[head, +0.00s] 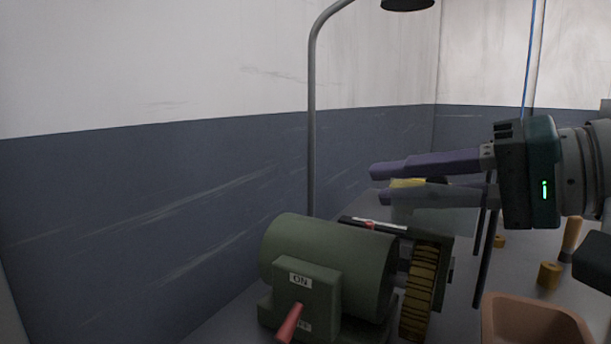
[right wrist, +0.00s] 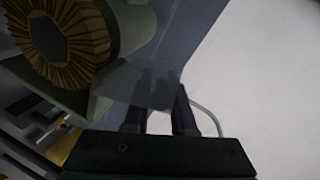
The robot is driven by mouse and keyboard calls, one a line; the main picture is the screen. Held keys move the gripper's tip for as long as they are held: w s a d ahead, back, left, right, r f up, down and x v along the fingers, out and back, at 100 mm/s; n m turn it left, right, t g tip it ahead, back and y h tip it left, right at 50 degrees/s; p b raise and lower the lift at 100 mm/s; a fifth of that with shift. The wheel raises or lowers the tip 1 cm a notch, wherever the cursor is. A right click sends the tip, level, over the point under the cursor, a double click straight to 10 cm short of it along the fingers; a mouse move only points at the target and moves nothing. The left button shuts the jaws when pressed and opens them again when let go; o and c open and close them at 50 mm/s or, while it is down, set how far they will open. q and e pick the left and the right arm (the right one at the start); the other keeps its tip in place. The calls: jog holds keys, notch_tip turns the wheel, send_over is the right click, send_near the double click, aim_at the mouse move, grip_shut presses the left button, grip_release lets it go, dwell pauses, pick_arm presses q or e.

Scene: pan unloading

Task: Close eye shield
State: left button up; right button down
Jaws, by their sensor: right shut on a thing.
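The green bench grinder (head: 328,258) stands on the bench. Its front carries an ON label and a red lever (head: 290,322). A brown segmented wheel (head: 418,292) is on its right side; the wheel also shows in the right wrist view (right wrist: 75,38). The see-through eye shield (head: 437,220) is raised above the wheel, partly hidden behind my fingers. In the right wrist view the shield (right wrist: 140,84) reaches between my fingers. My right gripper (head: 378,185) comes in from the right, shut on the shield. My left gripper is not in view.
An orange-brown bin (head: 535,318) stands at the front right. A brown cylinder (head: 549,274) and a tan-handled tool (head: 571,240) are behind it. A grey curved pole (head: 312,130) rises behind the grinder. Walls close off the left and back.

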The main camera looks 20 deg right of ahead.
aim_at(393, 210)
jog(key=shift+s+a+n+t, duration=0.2)
jog(key=shift+n, duration=0.4)
jog(key=shift+s+a+n+t, duration=0.15)
jog(key=shift+a+n+t, duration=0.05)
jog(key=shift+n, duration=0.4)
jog(key=shift+s+a+n+t+h+b, duration=0.15)
jog(key=shift+a+n+t+h+b, duration=0.1)
jog(key=shift+n, duration=0.3)
jog(key=shift+s+a+n+t+h+b, duration=0.15)
jog(key=shift+n+h+b, duration=0.1)
jog(key=shift+n, duration=0.3)
jog(key=n, duration=0.1)
jog(key=n+t+b, duration=0.1)
jog(key=n, duration=0.1)
jog(key=s+a+n, duration=0.1)
jog(key=shift+a+f+n+b, duration=0.1)
jog(key=shift+f+n+b, duration=0.2)
jog(key=shift+s+a+f+n+t+b, duration=0.15)
jog(key=shift+n+t+b, duration=0.1)
jog(key=shift+n, duration=0.4)
jog(key=shift+s+a+f+n+t+b, duration=0.15)
jog(key=shift+n+t, duration=0.1)
jog(key=shift+n, duration=0.4)
jog(key=c, duration=1)
grip_release()
